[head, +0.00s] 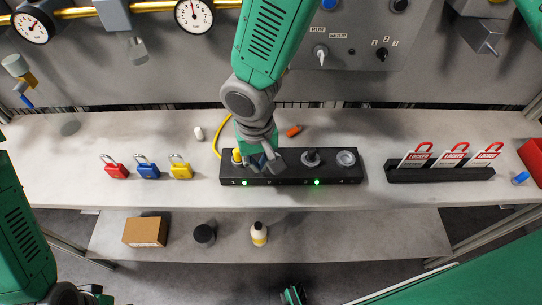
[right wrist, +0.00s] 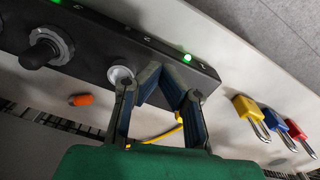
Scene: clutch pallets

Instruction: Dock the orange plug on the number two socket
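The orange plug (head: 237,156), yellow-orange in colour, stands at the left end of the black socket block (head: 335,177), with a yellow cable (head: 218,136) rising behind it. My right gripper (head: 263,163) is low over the block, just right of the plug. A grey empty socket (right wrist: 121,75) shows beside one fingertip. My left gripper is not clearly in view.
A dark plug (head: 311,157) and another empty socket (head: 346,158) are right of my gripper on the block. Red, blue and yellow padlocks (head: 181,170) lie left. An orange capsule (head: 293,130) lies behind. A lockout-tag rack (head: 440,174) stands right, with free bench between.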

